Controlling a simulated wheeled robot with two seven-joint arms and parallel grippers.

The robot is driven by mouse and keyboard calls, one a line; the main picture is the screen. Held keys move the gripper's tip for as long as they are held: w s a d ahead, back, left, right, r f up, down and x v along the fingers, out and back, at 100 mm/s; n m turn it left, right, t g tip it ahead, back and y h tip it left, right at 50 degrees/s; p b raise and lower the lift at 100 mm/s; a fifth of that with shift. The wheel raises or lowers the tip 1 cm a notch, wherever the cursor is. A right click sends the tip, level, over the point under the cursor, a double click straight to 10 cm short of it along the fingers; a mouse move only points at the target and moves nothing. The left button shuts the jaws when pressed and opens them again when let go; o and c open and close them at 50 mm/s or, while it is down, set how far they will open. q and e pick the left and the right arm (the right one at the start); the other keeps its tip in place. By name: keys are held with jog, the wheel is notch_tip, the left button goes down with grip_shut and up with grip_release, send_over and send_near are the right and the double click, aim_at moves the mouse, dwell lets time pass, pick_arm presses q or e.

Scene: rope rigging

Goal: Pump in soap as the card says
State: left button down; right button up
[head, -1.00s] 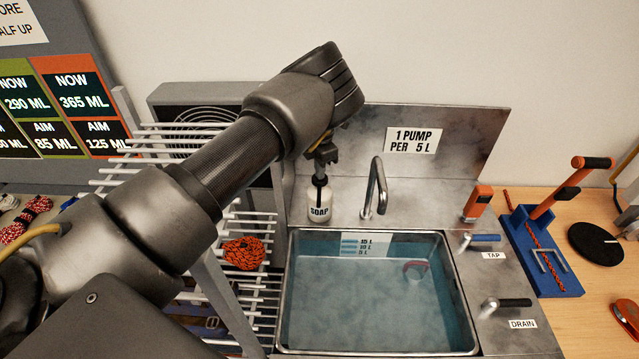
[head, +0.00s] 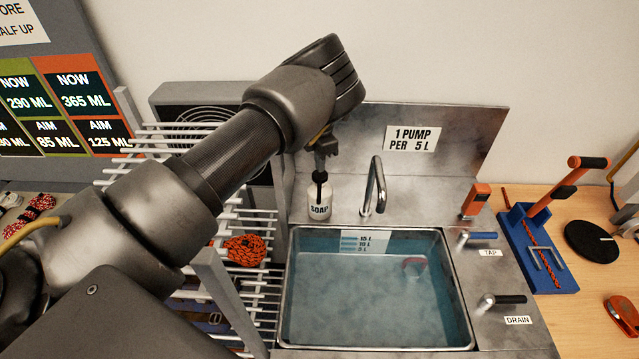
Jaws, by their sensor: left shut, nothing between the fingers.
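A white soap bottle (head: 319,207) labelled SOAP, with a black pump top, stands upright behind the sink's back left corner. My left gripper (head: 321,165) is shut and empty, pointing down just above the pump top; I cannot tell whether it touches it. The card (head: 410,139) on the steel backsplash reads "1 PUMP PER 5 L". The sink (head: 462,300) holds bluish, cloudy water (head: 370,305). A level scale (head: 364,241) marked 15 L, 10 L and 5 L is on its back wall; I cannot tell exactly which mark the water meets. My right gripper is not in view.
A faucet (head: 374,190) rises behind the sink. The tap lever (head: 482,236) and drain lever (head: 505,299) are on its right. A rack (head: 262,310) with an orange rope coil (head: 245,249) stands at left. A blue stand (head: 540,250) is at right.

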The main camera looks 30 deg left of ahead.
aim_at(320, 174)
pick_arm(q)
jog(key=shift+f, duration=0.2)
jog(key=shift+f+b, duration=0.9)
jog(key=shift+f, duration=0.6)
jog(key=shift+r+p, duration=1.3)
jog(key=shift+r, duration=0.45)
jog(key=shift+f, duration=0.25)
